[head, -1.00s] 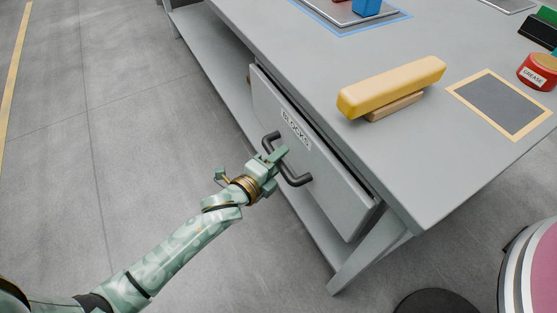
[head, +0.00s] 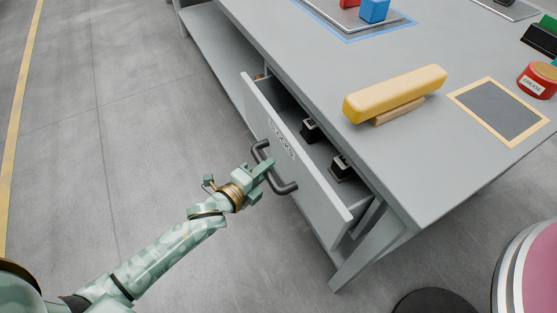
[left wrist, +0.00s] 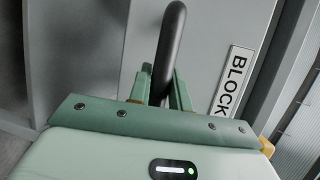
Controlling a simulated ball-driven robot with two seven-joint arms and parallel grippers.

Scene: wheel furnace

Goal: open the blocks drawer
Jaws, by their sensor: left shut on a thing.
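The blocks drawer (head: 312,193) under the grey workbench stands partly open, and dark blocks (head: 341,167) show inside it. Its front carries a BLOCKS label, which also shows in the left wrist view (left wrist: 233,82). My left gripper (head: 262,170) is shut on the dark bar handle (head: 284,187) at the drawer front. In the left wrist view the handle (left wrist: 170,45) passes between the two green fingers (left wrist: 160,88). My right gripper is not in view.
The workbench top (head: 330,75) holds a yellow block-shaped piece on a wooden base (head: 395,93), a framed dark mat (head: 498,110), a red grease tin (head: 537,80) and a tray with red and blue pieces (head: 340,20). The floor (head: 150,110) left of the drawer is clear.

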